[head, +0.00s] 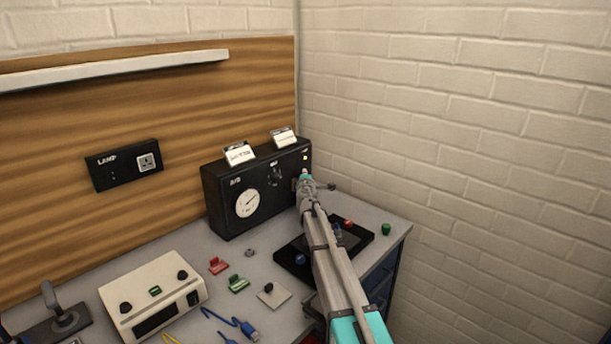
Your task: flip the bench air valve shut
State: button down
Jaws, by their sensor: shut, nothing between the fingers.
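A black box labelled like "AIR" (220,205) stands at the back of the bench against the wooden board. It has a round white gauge (248,203), a small dark fitting right of the gauge, and a small yellow light (305,157) near its right end. My gripper (305,181) is at the right end of the box's front, shut and small in the picture. I cannot tell whether it touches the box. My arm and gripper hide part of the box's lower right, and I cannot make out the valve lever or its position clearly.
Two white cards (239,154) stand on the box. A black tray (290,258) lies under my arm. A cream instrument (150,292), red (218,265) and green (238,284) clips and a blue cable (240,324) lie left. A brick wall (480,150) closes off the right.

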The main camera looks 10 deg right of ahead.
jog(key=shift+r, duration=0.1)
dwell(0.5)
jog(key=r+p, duration=0.1)
jog(key=a+r+p, duration=0.1)
jog(key=s+r+p, duration=0.1)
jog(key=r+p, duration=0.1)
jog(key=shift+a, duration=0.2)
jog(key=s+d+r+p, duration=0.1)
jog(key=s+r+p, duration=0.4)
jog(key=s+p, duration=0.1)
jog(key=shift+s+d+r, duration=0.3)
jog(key=shift+s+r, duration=0.1)
jog(key=shift+s, duration=0.4)
